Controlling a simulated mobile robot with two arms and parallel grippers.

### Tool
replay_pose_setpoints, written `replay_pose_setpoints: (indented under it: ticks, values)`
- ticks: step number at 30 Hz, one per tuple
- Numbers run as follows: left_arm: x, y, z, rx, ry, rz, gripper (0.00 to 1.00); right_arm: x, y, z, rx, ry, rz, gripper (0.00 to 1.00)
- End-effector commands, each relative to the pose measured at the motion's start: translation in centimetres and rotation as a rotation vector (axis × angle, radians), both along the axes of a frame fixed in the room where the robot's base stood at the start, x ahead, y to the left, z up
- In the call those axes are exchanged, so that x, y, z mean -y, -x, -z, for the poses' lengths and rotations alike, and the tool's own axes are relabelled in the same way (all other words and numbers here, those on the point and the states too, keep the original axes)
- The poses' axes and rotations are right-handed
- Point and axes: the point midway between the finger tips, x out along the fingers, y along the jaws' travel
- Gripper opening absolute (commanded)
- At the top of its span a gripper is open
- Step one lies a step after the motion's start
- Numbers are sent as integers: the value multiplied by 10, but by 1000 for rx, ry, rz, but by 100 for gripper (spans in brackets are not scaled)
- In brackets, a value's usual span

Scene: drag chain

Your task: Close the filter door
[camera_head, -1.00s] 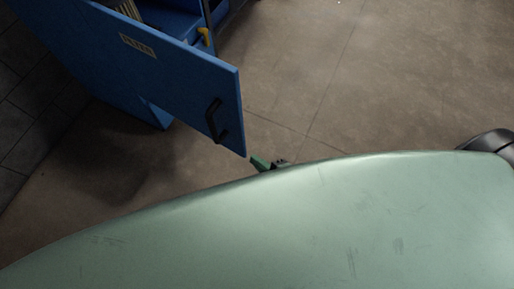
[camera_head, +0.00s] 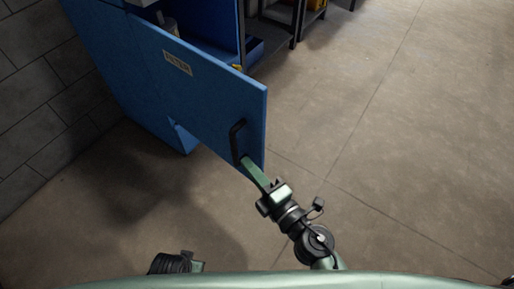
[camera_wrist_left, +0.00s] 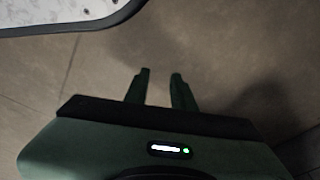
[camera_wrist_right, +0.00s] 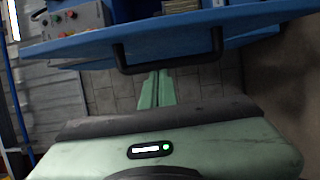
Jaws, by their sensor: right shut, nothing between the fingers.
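The blue filter door (camera_head: 195,95) stands open in the head view, swung out from its cabinet, with a pale label on its face. Its black handle (camera_head: 236,138) is near the door's free edge. My right gripper (camera_head: 247,163) is shut and empty, its green fingertips at the handle's lower end; I cannot tell whether they touch. In the right wrist view the closed fingers (camera_wrist_right: 157,80) point at the handle bar (camera_wrist_right: 172,68), with the door's edge beyond. In the left wrist view my left gripper (camera_wrist_left: 160,76) is open and empty over the floor.
A grey block wall (camera_head: 35,95) is left of the cabinet. Dark shelving (camera_head: 298,20) stands behind the door. The floor (camera_head: 400,150) on the right is clear. A control box with buttons (camera_wrist_right: 72,18) shows in the right wrist view.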

Motion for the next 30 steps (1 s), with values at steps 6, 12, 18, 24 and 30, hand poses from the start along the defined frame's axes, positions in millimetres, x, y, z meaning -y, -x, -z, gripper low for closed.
replay_pose_setpoints:
  ticks: [6,12,18,24,30]
  values:
    - [-1,7,14,-6,-1,2,25,3,-31,0,2,2,1,0]
    - [-1,7,13,-5,0,2,25,15,-43,1,0,1,0,0]
    - [-1,6,13,-5,0,2,25,17,-45,1,-1,1,0,0]
    - [-1,6,13,-5,-1,2,25,17,-45,1,-1,1,0,0]
    - [-1,5,13,-7,-1,1,25,27,-52,2,1,4,-16,0]
